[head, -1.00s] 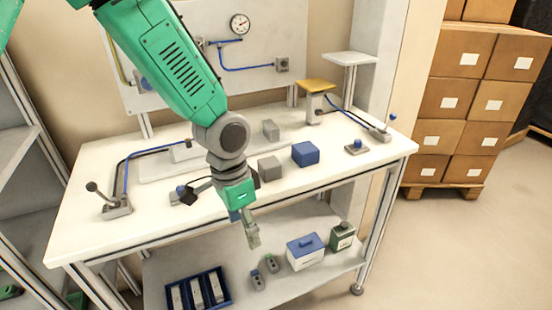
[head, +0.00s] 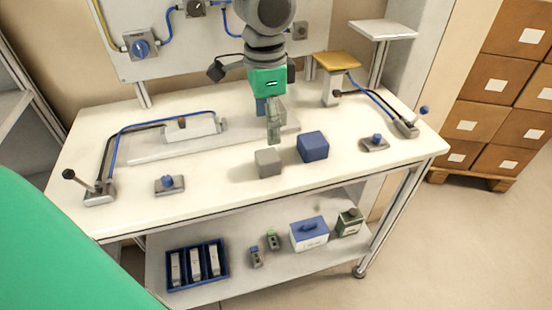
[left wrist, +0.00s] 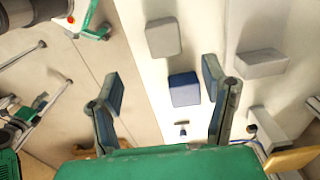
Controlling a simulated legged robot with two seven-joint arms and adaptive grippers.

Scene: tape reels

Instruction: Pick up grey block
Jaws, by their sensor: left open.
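A grey block (head: 267,163) sits on the white table, left of a blue block (head: 313,146). A second grey block (head: 281,112) stands further back, partly hidden behind my left gripper. My left gripper (head: 273,132) is open, pointing down above the table, near the front grey block and apart from it in the picture. In the left wrist view, the front grey block (left wrist: 163,37) lies above the blue block (left wrist: 185,89), and the back grey block (left wrist: 262,62) is to the right. The open fingers (left wrist: 163,90) show on both sides of the blue block. My right gripper is not in view.
A lever box (head: 98,190), a knob box (head: 170,184) and another knob box (head: 374,143) stand on the table. A yellow-topped post (head: 334,80) is at the back right. The lower shelf holds a blue tray (head: 197,270) and a blue-lidded box (head: 309,234).

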